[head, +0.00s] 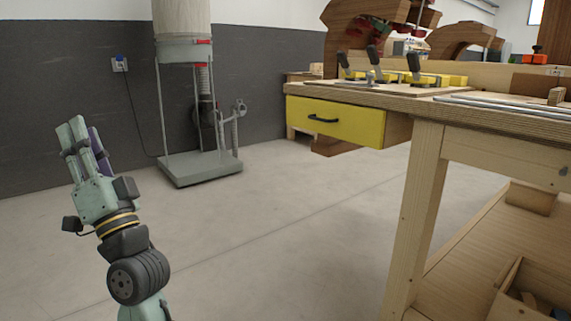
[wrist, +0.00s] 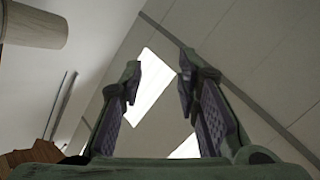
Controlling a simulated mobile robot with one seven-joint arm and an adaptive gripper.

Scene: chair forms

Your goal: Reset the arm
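My gripper (head: 82,135) is raised at the left of the head view, with its fingers pointing up and clear of everything around it. In the wrist view my gripper (wrist: 161,70) has its two green fingers with purple pads standing apart, with nothing between them. Beyond the fingers the wrist view shows the ceiling with bright skylights (wrist: 150,85).
A wooden workbench (head: 425,150) with a yellow drawer (head: 335,120) stands at the right. Clamps and curved wooden forms (head: 350,25) are on it. A dust collector (head: 200,165) stands by the grey wall. The floor (head: 270,235) between is clear.

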